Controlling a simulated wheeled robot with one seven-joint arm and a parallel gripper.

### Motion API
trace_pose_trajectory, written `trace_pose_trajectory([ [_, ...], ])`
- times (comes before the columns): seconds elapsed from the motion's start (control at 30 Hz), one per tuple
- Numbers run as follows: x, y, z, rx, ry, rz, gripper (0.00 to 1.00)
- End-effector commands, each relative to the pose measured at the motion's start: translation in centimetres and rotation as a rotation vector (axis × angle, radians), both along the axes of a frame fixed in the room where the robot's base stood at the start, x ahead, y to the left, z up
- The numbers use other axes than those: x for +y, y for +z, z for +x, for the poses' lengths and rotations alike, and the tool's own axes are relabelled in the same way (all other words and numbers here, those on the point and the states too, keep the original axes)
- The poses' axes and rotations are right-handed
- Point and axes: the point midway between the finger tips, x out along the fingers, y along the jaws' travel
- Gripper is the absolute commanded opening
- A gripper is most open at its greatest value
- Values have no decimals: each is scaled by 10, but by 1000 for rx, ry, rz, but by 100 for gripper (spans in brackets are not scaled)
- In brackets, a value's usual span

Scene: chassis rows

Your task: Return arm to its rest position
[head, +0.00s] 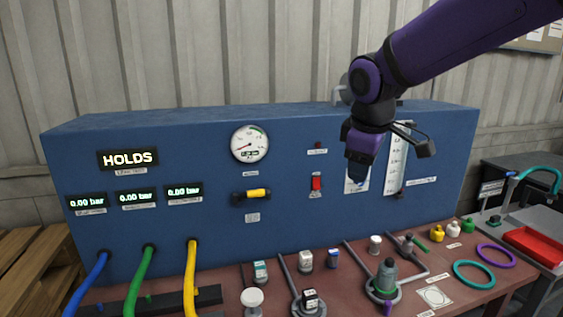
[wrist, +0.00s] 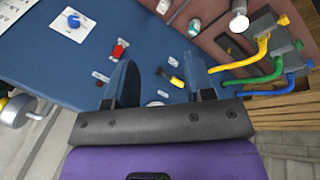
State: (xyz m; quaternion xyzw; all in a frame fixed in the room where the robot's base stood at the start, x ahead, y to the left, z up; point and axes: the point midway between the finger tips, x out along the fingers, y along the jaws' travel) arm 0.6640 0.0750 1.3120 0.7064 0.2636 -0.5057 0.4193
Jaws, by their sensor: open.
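My purple arm reaches in from the upper right of the head view, and my gripper (head: 356,180) hangs in front of the right part of the blue panel (head: 330,225). In the wrist view my gripper (wrist: 160,82) shows two separate fingers with an empty gap between them. Past the fingers are the panel face, a red switch (wrist: 120,50) and a yellow-handled valve (wrist: 176,82). The same red switch (head: 316,184) and yellow valve (head: 257,193) show in the head view, left of my gripper. Whether the fingertips touch the panel cannot be told.
A reddish bench (head: 340,265) below holds several small bottles, fittings and rings. Blue (head: 90,280), green (head: 140,280) and yellow (head: 190,270) hoses run down at the left. A red tray (head: 535,244) sits at the right. A round gauge (head: 249,144) is on the panel.

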Motion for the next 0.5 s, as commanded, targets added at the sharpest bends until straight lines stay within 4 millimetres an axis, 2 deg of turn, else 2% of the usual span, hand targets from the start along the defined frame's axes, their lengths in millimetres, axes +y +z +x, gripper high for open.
trace_pose_trajectory([
  [0.03, -12, 7, -15, -14, -58, 5, 49],
  [0.23, -56, 22, -70, -57, -298, 67, 49],
  [0.5, -105, 26, -149, -107, -612, 214, 49],
])
